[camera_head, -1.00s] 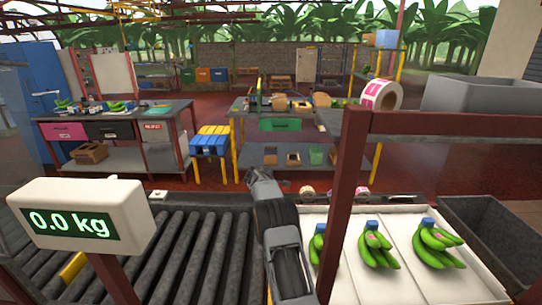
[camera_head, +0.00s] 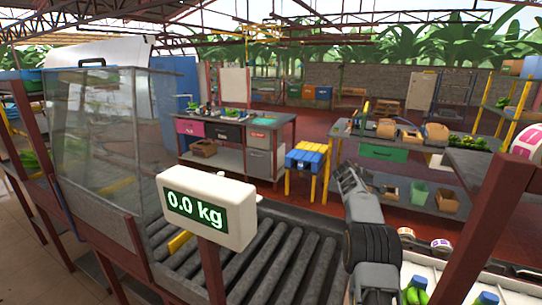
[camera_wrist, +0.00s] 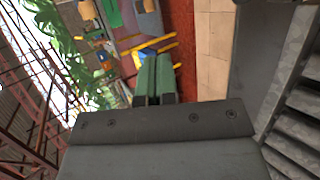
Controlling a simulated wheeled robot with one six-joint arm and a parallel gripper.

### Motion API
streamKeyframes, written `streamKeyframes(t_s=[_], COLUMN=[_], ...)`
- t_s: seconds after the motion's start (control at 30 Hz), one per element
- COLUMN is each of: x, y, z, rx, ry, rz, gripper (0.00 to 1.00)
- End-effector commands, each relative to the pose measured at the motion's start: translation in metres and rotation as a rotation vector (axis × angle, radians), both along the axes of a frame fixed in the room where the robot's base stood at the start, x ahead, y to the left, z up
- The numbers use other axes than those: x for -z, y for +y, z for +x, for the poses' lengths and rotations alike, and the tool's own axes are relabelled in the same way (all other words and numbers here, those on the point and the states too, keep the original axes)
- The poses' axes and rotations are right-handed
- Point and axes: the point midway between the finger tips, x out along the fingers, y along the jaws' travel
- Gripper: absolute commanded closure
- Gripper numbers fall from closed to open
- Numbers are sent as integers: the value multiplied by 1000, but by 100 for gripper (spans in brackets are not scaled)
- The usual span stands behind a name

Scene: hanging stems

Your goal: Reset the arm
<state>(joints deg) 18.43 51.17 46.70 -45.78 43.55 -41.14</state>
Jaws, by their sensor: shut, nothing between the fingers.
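My gripper (camera_wrist: 155,62) shows in the wrist view as two green fingers side by side, shut with nothing between them. In the head view my grey arm reaches up at right of centre, with its end (camera_head: 350,180) over the far edge of the roller conveyor, clear of the tables. The fingers are too small to make out there. The gripper touches nothing that I can see.
A scale display (camera_head: 210,208) reading 0.0 kg stands left of my arm, before the roller conveyor (camera_head: 280,262). A glass-sided booth (camera_head: 100,135) is at left. Green bananas (camera_head: 414,292) lie at lower right, by a red-brown post (camera_head: 490,225).

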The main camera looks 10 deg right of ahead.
Motion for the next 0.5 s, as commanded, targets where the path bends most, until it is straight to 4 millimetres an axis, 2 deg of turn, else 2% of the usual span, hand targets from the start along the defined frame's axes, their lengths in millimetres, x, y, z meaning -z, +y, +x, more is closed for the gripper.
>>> streamKeyframes(t_s=[0.07, 0.17, 0.2, 0.23, 0.33, 0.5], x=[2, 46, 64, 73, 83, 74], y=[1, 9, 16, 22, 54, 119], z=[-1, -13, -23, -33, -67, -134], rx=[42, 121, 164, 202, 312, 476], ry=[-39, -25, -14, -8, -7, -11], rz=[41, 162, 224, 272, 420, 623], gripper=[100, 100, 100, 100, 100, 100])
